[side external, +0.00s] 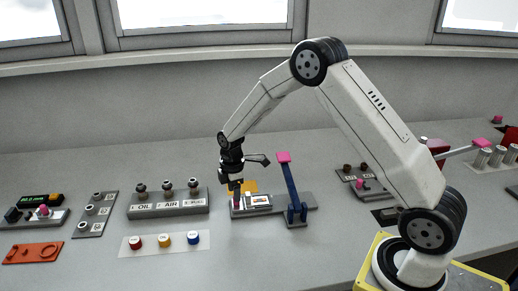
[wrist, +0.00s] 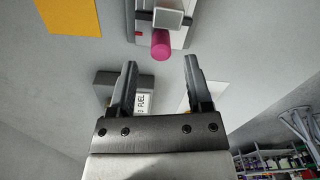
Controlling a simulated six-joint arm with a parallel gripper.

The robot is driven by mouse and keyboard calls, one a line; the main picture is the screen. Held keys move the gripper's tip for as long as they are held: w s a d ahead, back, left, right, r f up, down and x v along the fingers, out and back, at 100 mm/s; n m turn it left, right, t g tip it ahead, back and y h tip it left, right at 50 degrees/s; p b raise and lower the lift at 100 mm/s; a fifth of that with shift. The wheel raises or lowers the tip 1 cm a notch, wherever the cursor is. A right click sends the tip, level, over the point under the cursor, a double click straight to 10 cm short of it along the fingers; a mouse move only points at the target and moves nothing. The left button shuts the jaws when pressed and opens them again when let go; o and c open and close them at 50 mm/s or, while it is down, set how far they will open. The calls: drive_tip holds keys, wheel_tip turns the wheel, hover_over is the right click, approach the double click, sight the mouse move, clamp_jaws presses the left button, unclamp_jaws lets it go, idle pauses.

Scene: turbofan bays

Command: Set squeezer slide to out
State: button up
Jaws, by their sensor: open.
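The squeezer slide appears to be the grey unit (wrist: 184,12) with a pink cylindrical knob (wrist: 160,46) at the top centre of the wrist view. In the side view a low grey unit (side external: 262,201) stands under my gripper (side external: 234,188), with a small pinkish-red part at its left end, partly hidden by the gripper. In the wrist view my gripper (wrist: 160,66) has its two fingers apart and nothing between them. The knob shows just beyond the fingertips, roughly centred between them. I cannot tell whether they touch it, nor read the slide's position.
A blue lever (side external: 291,185) with a pink top rises just right of the unit. A yellow-orange pad (side external: 248,185) lies behind it. The labelled oil, air and fuel block (side external: 168,208) stands left. Bare table lies in front.

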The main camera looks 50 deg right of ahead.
drive_tip(key=shift+r, duration=2.4)
drive_tip(key=shift+s+a+r, duration=0.2)
drive_tip(key=shift+s, duration=0.05)
drive_tip(key=s+a+r+m+t, duration=0.1)
drive_tip(key=s+a+r+m, duration=0.1)
drive_tip(key=s+m, duration=0.4)
drive_tip(key=s+a+r+m+t, duration=0.1)
drive_tip(key=s+a+m, duration=0.3)
drive_tip(key=s, duration=1)
drive_tip(key=shift+a+r+m+t, duration=0.2)
drive_tip(key=shift+r+m+t, duration=0.15)
drive_tip(key=shift+m, duration=0.65)
